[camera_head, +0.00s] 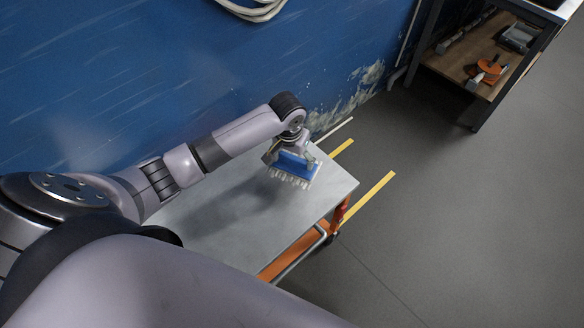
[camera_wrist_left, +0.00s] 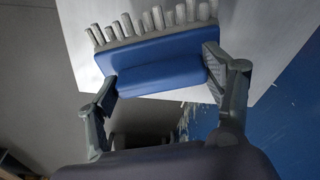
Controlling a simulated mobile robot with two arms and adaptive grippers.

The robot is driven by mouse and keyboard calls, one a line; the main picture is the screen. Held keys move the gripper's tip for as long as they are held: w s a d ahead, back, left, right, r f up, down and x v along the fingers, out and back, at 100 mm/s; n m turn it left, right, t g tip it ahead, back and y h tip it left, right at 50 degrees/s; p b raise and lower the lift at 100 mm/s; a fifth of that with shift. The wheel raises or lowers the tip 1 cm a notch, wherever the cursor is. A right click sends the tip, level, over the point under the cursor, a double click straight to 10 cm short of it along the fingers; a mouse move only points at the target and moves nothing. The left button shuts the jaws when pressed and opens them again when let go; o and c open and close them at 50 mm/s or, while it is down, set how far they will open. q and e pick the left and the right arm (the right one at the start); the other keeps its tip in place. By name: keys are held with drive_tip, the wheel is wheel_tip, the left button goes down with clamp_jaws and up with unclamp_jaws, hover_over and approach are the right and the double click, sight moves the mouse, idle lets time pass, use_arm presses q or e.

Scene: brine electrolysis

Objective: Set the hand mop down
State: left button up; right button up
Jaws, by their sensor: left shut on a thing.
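The hand mop (camera_head: 293,167) has a blue body and a row of pale, thick bristles or strands. It is at the far right corner area of the grey cart top (camera_head: 230,225). My left gripper (camera_head: 287,150) is shut on the hand mop. In the left wrist view, the two fingers (camera_wrist_left: 161,85) grip both ends of the blue body (camera_wrist_left: 160,62), and the pale strands point away from the palm. I cannot tell whether the mop touches the cart top. My right gripper is not in view.
The cart has an orange lower frame (camera_head: 287,255). A blue wall (camera_head: 130,75) runs behind it. A workbench with a wooden shelf (camera_head: 463,62) holding tools stands at the upper right. Yellow floor lines (camera_head: 368,196) lie right of the cart. Most of the cart top looks clear.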

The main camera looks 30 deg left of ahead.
sight(293, 170)
use_arm(q)
drive_tip(key=shift+f, duration=0.9)
wheel_tip(293, 170, down, 4)
drive_tip(key=shift+r+b, duration=0.25)
drive_tip(key=shift+b, duration=0.15)
drive_tip(key=shift+f, duration=0.4)
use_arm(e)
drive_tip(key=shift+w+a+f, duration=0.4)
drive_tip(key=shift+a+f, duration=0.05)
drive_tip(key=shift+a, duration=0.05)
use_arm(q)
drive_tip(key=o, duration=0.6)
drive_tip(key=shift+f, duration=0.15)
drive_tip(key=o, duration=0.5)
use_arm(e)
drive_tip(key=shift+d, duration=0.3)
